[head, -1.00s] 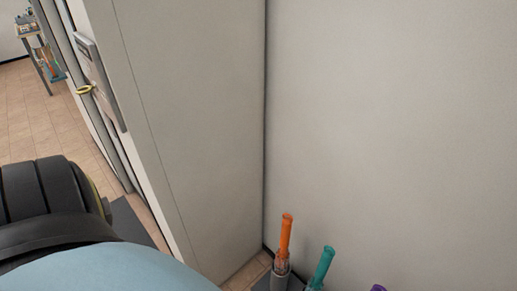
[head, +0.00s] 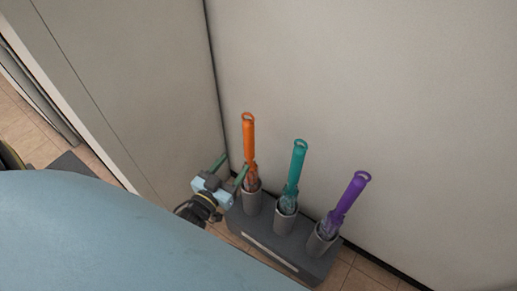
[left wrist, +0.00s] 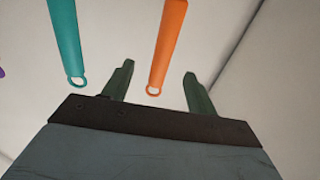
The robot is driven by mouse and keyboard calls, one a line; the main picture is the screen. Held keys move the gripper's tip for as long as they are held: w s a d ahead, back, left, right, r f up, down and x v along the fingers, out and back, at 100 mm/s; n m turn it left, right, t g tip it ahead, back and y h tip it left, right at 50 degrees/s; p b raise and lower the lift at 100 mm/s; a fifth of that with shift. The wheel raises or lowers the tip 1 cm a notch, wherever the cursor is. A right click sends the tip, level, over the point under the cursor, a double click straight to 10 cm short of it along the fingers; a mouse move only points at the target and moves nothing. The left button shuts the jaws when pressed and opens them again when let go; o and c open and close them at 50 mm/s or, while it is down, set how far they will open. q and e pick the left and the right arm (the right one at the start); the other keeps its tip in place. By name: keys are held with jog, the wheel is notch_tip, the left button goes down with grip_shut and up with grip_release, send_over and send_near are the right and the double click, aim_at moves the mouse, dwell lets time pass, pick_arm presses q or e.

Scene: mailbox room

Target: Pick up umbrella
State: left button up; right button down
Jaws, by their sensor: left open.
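Three closed umbrellas stand upright in a holder by the wall in the head view: an orange one (head: 248,138), a teal one (head: 297,165) and a purple one (head: 348,196). My left gripper (head: 230,168) is open and empty, just left of the orange umbrella. In the left wrist view the orange umbrella (left wrist: 169,40) and its ring end show between the open fingers (left wrist: 158,76), with space on both sides; I cannot tell how deep it lies. The teal umbrella (left wrist: 66,40) is left of the fingers. My right gripper is not in view.
The dark holder base (head: 270,252) has three grey cups and stands on the tiled floor. A pale wall (head: 370,90) rises close behind the umbrellas, and a cabinet side (head: 130,70) stands to the left, meeting the wall at a corner.

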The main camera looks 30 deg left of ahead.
aim_at(246, 143)
pick_arm(q)
jog(key=w+b, duration=0.1)
jog(key=w, duration=0.7)
jog(key=w+b, duration=0.1)
jog(key=w, duration=0.1)
jog(key=w+a+r, duration=0.1)
jog(key=shift+w, duration=0.35)
jog(key=shift+w+d, duration=0.1)
jog(key=shift+w, duration=0.3)
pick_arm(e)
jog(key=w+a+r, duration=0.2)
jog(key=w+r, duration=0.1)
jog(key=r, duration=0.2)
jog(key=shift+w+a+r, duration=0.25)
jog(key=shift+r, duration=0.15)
pick_arm(q)
grip_shut()
